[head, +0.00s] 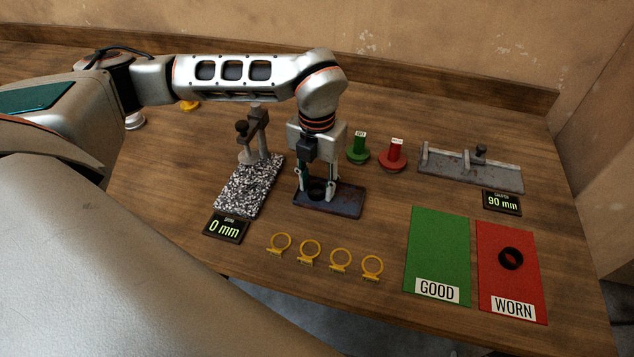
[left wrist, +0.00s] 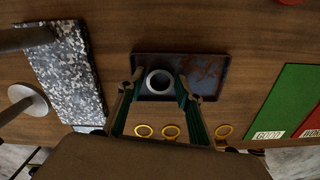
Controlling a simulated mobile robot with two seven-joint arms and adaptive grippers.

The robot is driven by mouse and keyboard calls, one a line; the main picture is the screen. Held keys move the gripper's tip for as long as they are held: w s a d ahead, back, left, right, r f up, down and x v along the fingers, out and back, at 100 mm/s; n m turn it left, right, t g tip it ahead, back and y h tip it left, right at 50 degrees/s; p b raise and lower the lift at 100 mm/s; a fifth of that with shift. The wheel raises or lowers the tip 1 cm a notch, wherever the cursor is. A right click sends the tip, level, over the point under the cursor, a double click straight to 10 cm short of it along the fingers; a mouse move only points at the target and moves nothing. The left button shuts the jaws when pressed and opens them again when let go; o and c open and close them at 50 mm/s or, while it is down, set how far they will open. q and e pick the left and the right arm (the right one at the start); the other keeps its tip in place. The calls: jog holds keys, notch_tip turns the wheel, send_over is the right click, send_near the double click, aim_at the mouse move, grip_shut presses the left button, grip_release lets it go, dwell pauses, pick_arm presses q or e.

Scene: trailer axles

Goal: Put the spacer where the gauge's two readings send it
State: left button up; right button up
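The caliper fixture (head: 468,172) has a display (head: 502,203) reading 90 mm. A green GOOD mat (head: 437,245) is empty; a red WORN mat (head: 500,290) holds another black ring (head: 510,258). My right gripper is out of view.
Several yellow tagged rings (head: 308,251) lie along the front. Bare wood lies between the tray and the green mat.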

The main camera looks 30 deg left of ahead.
aim_at(317, 188)
pick_arm(q)
notch_tip(317, 188, up, 12)
dwell(0.5)
jog(key=shift+r, duration=0.1)
